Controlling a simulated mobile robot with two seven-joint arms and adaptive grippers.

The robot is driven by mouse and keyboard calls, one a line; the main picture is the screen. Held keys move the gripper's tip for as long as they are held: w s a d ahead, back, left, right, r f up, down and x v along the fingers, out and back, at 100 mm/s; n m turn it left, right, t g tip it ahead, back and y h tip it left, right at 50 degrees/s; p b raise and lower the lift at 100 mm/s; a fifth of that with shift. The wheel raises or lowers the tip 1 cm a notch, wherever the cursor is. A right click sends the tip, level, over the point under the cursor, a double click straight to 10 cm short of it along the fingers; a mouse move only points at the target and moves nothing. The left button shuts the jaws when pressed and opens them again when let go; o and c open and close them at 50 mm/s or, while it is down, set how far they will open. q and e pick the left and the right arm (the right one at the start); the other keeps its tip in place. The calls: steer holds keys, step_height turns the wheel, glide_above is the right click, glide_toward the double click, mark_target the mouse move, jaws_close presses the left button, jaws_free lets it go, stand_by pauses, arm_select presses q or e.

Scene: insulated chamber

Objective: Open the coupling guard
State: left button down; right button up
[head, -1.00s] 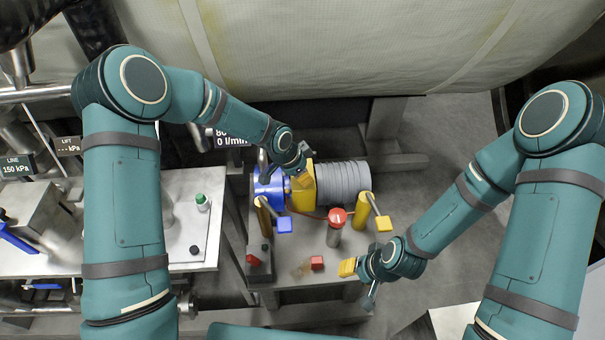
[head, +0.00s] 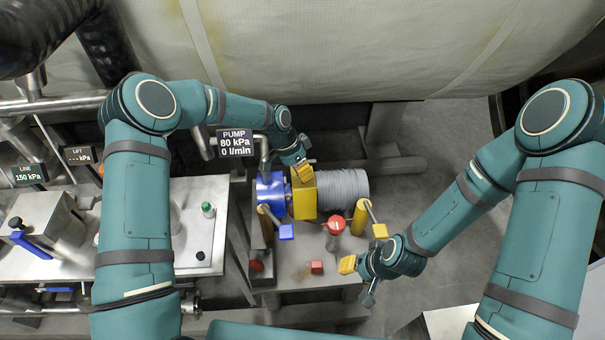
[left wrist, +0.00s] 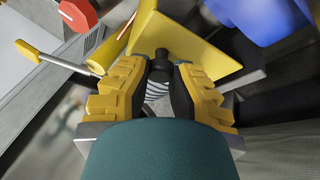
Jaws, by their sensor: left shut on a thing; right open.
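The coupling guard (head: 304,203) is a yellow box between the blue pump (head: 270,190) and the grey ribbed motor (head: 345,188). It also shows in the left wrist view as yellow plates (left wrist: 190,45). My left gripper (head: 304,170) is at the guard's far edge. In the left wrist view its yellow-padded fingers (left wrist: 160,82) are shut on a black knob (left wrist: 161,58) beside the guard's yellow plate. I cannot tell how far the guard is tilted. My right gripper (head: 357,278) is open and empty, in front of the bench's right side.
Two yellow posts carry levers with a blue pad (head: 286,232) and a yellow pad (head: 380,231). A red-topped post (head: 337,224) stands between them. A red block (head: 316,267) sits near the front edge. A pump display (head: 236,143) hangs behind left.

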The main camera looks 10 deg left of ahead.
arm_select(q)
steer(key=shift+w+a+r+n+g+h, duration=0.1)
steer(key=shift+w+r+n+g+h, duration=0.25)
steer(key=shift+w+r+g, duration=0.95)
steer(key=shift+s+f, duration=0.2)
steer(key=shift+s, duration=0.05)
steer(key=c, duration=0.7)
jaws_free()
steer(key=shift+g, duration=0.3)
steer(key=shift+c, duration=0.2)
steer(key=shift+a, duration=0.1)
steer(key=v, duration=1.2)
